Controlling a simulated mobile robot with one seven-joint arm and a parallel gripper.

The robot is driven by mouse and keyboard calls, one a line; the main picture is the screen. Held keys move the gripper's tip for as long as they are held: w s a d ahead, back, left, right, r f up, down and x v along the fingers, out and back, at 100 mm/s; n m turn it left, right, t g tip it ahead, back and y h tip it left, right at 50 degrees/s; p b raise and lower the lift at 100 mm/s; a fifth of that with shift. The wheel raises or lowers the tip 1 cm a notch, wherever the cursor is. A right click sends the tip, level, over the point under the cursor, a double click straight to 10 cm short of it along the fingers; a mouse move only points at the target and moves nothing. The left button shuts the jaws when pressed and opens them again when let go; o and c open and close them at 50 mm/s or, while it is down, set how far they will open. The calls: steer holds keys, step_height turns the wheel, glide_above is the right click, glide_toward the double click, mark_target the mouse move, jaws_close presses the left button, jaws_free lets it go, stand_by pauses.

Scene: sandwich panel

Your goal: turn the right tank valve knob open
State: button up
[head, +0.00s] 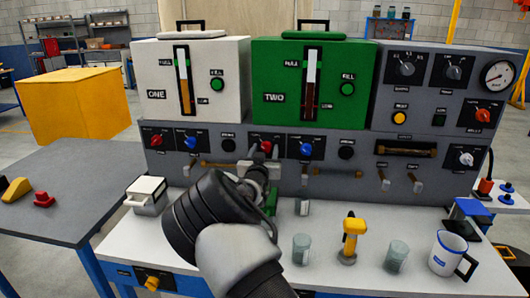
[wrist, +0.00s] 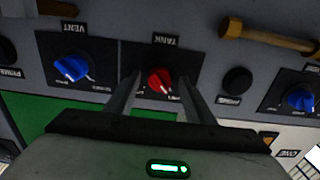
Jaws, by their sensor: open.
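The right tank valve knob (head: 266,146) is a small red knob on the grey panel below the green tank marked TWO (head: 274,60). In the wrist view the red knob (wrist: 159,80), beside the label TANK, shows between my two fingers. My gripper (wrist: 158,92) is open, with one finger on each side of the knob. I cannot tell whether either finger touches it. In the head view my gripper (head: 260,158) is at the panel just below the knob, partly hidden by my arm. The left red tank knob (head: 155,140) is below the white tank (head: 158,90).
A blue VENT knob (head: 305,149) is right of the red knob and a black PRIME knob (head: 228,145) is left. A brass handle (head: 335,172) and several small levers are lower on the panel. A yellow tool (head: 350,240), cups and a mug (head: 447,254) stand on the bench.

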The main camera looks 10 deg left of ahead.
steer(key=c, duration=1.1)
steer(key=shift+o, duration=0.2)
